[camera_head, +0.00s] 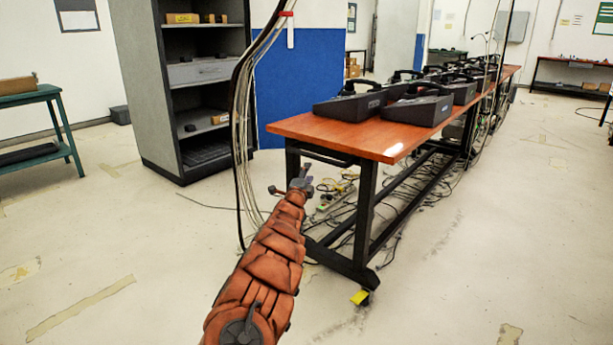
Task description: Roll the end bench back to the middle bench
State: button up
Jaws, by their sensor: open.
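The near end bench (335,129) has a reddish-orange wooden top on a black frame with casters. A dark handle bar (327,156) runs under its near end. My gripper (303,182) is open and empty, just below and left of that bar; I cannot tell whether it touches the frame. Grey paging phones (418,111) with black handsets stand on the bench tops. The row of tops runs away to the back right. I cannot make out where the end bench stops and the middle bench begins.
Loose cables (415,195) lie under the bench, and a cable bundle (240,125) hangs left of my gripper. A grey shelf unit (149,95) and a blue partition (302,75) stand behind. A green table (45,94) is at left. The right floor is clear.

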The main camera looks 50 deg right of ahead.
jog(key=shift+a, duration=0.3)
jog(key=shift+w, duration=0.1)
dwell(0.5)
